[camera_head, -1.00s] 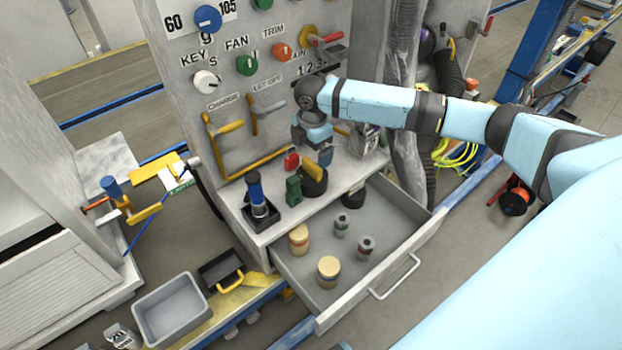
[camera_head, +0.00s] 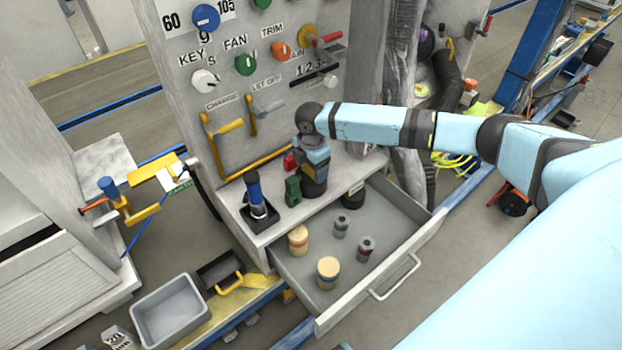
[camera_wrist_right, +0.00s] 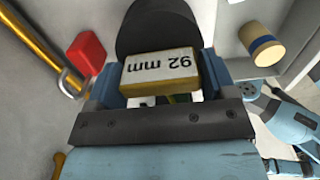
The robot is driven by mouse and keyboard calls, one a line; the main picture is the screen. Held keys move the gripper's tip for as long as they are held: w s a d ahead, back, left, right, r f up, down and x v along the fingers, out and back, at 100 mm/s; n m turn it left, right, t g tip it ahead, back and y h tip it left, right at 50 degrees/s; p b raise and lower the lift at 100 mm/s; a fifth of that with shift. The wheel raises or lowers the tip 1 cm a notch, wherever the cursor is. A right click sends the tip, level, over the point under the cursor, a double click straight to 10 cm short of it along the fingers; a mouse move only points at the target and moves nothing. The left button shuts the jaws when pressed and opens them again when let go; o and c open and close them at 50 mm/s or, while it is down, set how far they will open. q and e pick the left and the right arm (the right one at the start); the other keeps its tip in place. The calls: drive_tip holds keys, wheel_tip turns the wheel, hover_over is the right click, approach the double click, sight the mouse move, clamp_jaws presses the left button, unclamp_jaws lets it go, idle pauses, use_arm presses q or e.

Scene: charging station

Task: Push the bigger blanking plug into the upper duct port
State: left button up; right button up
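The bigger blanking plug, a black round body (camera_wrist_right: 155,28) with a yellow-edged handle marked "92 mm" (camera_wrist_right: 160,72), stands on the grey counter (camera_head: 278,222). In the head view it is mostly hidden by my right gripper (camera_head: 313,165), which points down over it. In the wrist view the fingers of the right gripper (camera_wrist_right: 162,80) lie on either side of the handle, very close to it. I cannot tell whether they press on it. My left gripper is not in view. I cannot make out the upper duct port.
A green block (camera_head: 293,191) and a blue-handled tool in a black base (camera_head: 257,200) stand left of the plug. A red block (camera_head: 290,162) is behind. The open drawer (camera_head: 395,262) holds several small cylinders. A black round piece (camera_head: 353,194) sits at the counter's front.

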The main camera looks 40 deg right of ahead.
drive_tip(key=c, duration=0.8)
drive_tip(key=shift+r, duration=0.35)
drive_tip(key=shift+c, duration=0.3)
wheel_tip(320, 180, up, 19)
drive_tip(key=p, duration=0.2)
drive_tip(key=a+m, duration=1.3)
drive_tip(key=m, duration=0.6)
use_arm(q)
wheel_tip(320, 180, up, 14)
drive_tip(key=p, duration=1.5)
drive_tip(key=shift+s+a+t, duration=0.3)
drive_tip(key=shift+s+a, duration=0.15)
use_arm(e)
drive_tip(key=s+r, duration=1)
drive_tip(key=s, duration=0.1)
drive_tip(key=shift+d+r, duration=0.2)
